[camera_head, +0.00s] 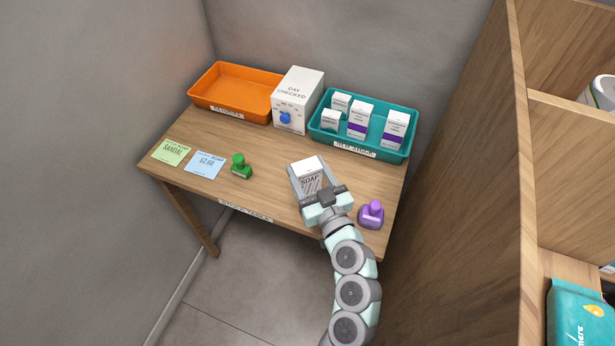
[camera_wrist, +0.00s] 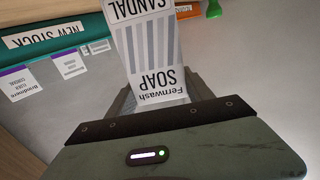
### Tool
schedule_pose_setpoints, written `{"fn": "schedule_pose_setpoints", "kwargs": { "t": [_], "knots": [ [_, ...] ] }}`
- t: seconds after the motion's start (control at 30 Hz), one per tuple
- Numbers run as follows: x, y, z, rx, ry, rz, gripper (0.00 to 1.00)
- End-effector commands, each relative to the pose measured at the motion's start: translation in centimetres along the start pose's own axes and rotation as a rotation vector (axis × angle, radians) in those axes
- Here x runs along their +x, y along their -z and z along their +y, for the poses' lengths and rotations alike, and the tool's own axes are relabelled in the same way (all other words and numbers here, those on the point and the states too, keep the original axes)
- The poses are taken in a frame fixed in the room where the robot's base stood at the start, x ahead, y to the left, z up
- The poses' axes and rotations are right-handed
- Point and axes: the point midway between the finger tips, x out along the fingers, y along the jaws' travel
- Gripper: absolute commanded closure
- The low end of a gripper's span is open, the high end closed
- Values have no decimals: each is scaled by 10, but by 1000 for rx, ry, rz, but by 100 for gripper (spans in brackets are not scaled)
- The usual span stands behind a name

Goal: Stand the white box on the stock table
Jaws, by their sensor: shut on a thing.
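The white box (camera_head: 307,172), with grey stripes and the words "Fernwash SOAP SANDAL", is between the fingers of my gripper (camera_head: 312,178). My gripper is shut on it, over the front right part of the stock table (camera_head: 265,183). In the wrist view the white box (camera_wrist: 152,55) shows upside down, its lower part between the two grey fingers (camera_wrist: 160,98). I cannot tell whether its underside touches the tabletop.
A purple stamp (camera_head: 371,214) stands close right of my gripper. A green stamp (camera_head: 241,166), blue card (camera_head: 205,162) and green card (camera_head: 171,152) lie left.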

Motion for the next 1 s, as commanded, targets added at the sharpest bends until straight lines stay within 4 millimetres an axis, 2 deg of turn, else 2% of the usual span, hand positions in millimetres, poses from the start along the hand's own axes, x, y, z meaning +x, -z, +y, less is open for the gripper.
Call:
{"fn": "schedule_pose_setpoints", "kwargs": {
  "t": [0.03, 0.17, 0.67, 0.7, 0.93, 1.0],
  "knots": [
    [0, -11, 0, 3, -1, -1, 83],
    [0, -22, 1, 0, -2, 1, 83],
    [0, -28, 0, -1, 0, 1, 83],
    [0, -27, 0, -1, -1, 1, 37],
    [0, -27, 0, -1, 0, 0, 19],
    [0, -27, 0, -1, 0, 0, 19]
  ]
}}
